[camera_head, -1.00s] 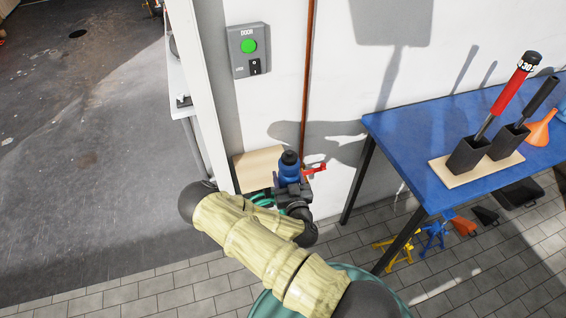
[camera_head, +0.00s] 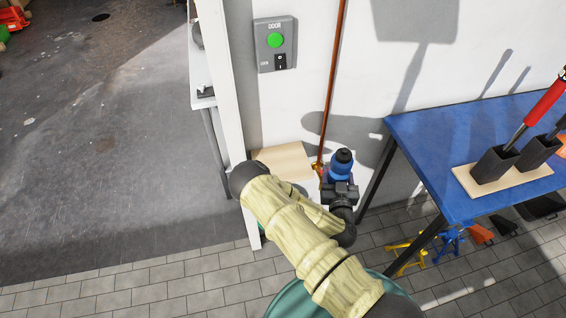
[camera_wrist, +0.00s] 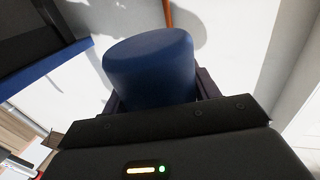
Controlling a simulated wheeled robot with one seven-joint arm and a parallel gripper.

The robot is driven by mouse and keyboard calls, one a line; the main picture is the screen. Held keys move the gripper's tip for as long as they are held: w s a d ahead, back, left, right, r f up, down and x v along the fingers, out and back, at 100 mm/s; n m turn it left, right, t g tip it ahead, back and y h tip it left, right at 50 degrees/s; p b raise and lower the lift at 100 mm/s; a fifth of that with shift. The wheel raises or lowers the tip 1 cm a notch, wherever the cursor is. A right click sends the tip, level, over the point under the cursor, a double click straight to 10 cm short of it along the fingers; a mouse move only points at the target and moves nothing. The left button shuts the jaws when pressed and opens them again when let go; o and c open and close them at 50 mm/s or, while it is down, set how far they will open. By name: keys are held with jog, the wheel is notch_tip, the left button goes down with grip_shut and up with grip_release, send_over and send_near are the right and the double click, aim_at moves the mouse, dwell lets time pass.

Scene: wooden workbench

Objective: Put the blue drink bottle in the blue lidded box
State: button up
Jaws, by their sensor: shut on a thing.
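The blue drink bottle (camera_head: 341,168) with a black cap shows near the middle of the head view, upright or nearly so. My gripper (camera_head: 340,187) is shut on it, at the end of my arm. In the wrist view the bottle (camera_wrist: 152,68) fills the space between the two fingers (camera_wrist: 158,98), its blue end towards the camera. The blue lidded box cannot be made out in either view.
A blue-topped table (camera_head: 430,145) stands to the right, with black holders (camera_head: 495,163) on a wooden board. A white wall with a green door button (camera_head: 275,40) is behind the bottle. A light wooden board (camera_head: 283,160) is left of the bottle. Open floor lies at the left.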

jog(key=s+a+r+n+y, duration=0.1)
jog(key=s+a+r+y, duration=0.1)
jog(key=s+a, duration=0.4)
jog(key=s+a+r+n+y, duration=0.2)
jog(key=s+a, duration=0.4)
jog(key=a, duration=0.6)
jog(key=shift+s+r+g+y, duration=0.25)
jog(key=shift+r+g+y, duration=0.05)
jog(key=shift+r+y, duration=0.2)
jog(key=shift+b, duration=0.3)
jog(key=shift+f+b+x, duration=0.55)
jog(key=shift+b+x, duration=0.5)
jog(key=shift+x, duration=2.25)
jog(key=shift+f+b+x, duration=0.55)
jog(key=shift+b+x, duration=0.5)
jog(key=shift+x, duration=2.25)
jog(key=shift+f+b+x, duration=0.55)
jog(key=shift+b+x, duration=0.5)
jog(key=shift+x, duration=2.25)
